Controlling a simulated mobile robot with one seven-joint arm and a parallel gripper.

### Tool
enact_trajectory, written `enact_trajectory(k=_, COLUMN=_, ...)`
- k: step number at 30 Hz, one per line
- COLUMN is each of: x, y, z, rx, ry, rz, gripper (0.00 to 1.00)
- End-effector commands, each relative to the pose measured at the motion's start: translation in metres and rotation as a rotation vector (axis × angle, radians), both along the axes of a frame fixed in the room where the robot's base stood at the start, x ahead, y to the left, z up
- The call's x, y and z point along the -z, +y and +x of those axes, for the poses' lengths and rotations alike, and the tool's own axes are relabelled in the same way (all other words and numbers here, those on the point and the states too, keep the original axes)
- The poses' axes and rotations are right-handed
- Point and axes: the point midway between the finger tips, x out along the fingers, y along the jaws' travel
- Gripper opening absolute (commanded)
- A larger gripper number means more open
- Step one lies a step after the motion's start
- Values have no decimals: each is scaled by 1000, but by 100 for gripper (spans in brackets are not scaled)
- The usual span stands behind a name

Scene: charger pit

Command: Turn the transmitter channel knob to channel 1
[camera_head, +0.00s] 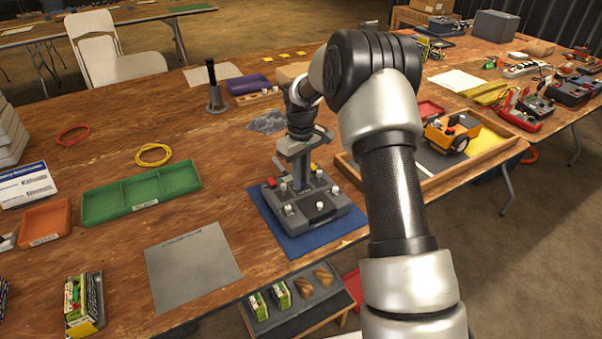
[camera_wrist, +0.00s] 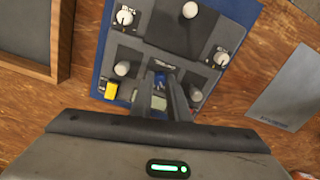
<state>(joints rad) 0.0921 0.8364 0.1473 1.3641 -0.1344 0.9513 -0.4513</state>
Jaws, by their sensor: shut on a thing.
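The grey transmitter (camera_head: 320,205) lies on a blue mat (camera_head: 301,242), with sticks and small knobs on its face. It also shows in the wrist view (camera_wrist: 158,33), with two white dial knobs (camera_wrist: 125,17) (camera_wrist: 221,58) on labelled plates and several pale round-topped sticks. My gripper (camera_head: 298,182) points down over the transmitter's middle. In the wrist view my gripper (camera_wrist: 162,78) has its two fingers close together at the transmitter's face, shut on a small part, apparently the channel knob. The fingers mostly hide that part, and I cannot read its setting.
A wooden tray (camera_head: 437,185) holding a yellow toy vehicle (camera_head: 452,133) stands close on the right. A green compartment tray (camera_head: 140,193) and a grey sheet (camera_head: 193,266) lie to the left. A small dark stand (camera_head: 300,300) with packs is in front.

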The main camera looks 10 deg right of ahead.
Motion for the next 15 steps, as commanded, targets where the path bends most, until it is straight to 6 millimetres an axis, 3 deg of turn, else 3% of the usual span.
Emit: enact_trajectory(k=15, x=-2, y=0, z=0, rx=-425, ry=-1, rz=1, gripper=0)
